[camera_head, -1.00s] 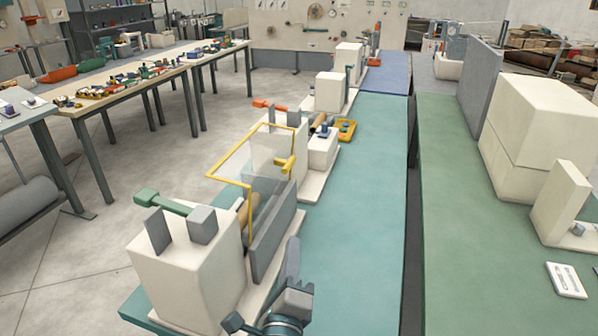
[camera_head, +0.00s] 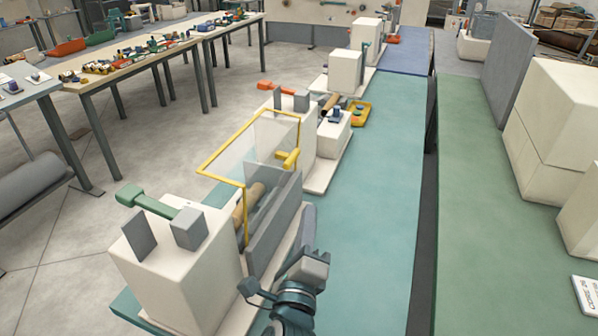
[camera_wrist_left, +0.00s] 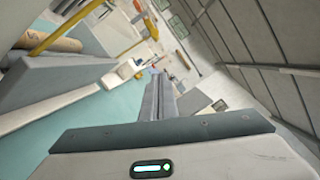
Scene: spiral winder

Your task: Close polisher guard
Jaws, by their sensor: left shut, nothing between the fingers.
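The polisher guard is a clear panel in a yellow frame (camera_head: 227,143) with a yellow handle (camera_head: 288,158). It stands raised over the white machine (camera_head: 180,265), tilted up, with a tan roller (camera_head: 249,203) below it. A grey upright plate (camera_head: 272,225) stands on the side towards the teal bench. My left gripper (camera_head: 309,212) is shut and empty, to the right of this plate and apart from the guard. In the left wrist view, the shut fingers (camera_wrist_left: 158,85) point ahead, and the yellow frame (camera_wrist_left: 62,28) shows at upper left. My right gripper is out of view.
A green lever (camera_head: 145,200) and two grey blocks sit on the machine's near housing. More white machines (camera_head: 346,72) stand farther along the teal bench (camera_head: 372,170). The bench top right of my gripper is clear. A green bench (camera_head: 490,230) lies beyond a dark gap.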

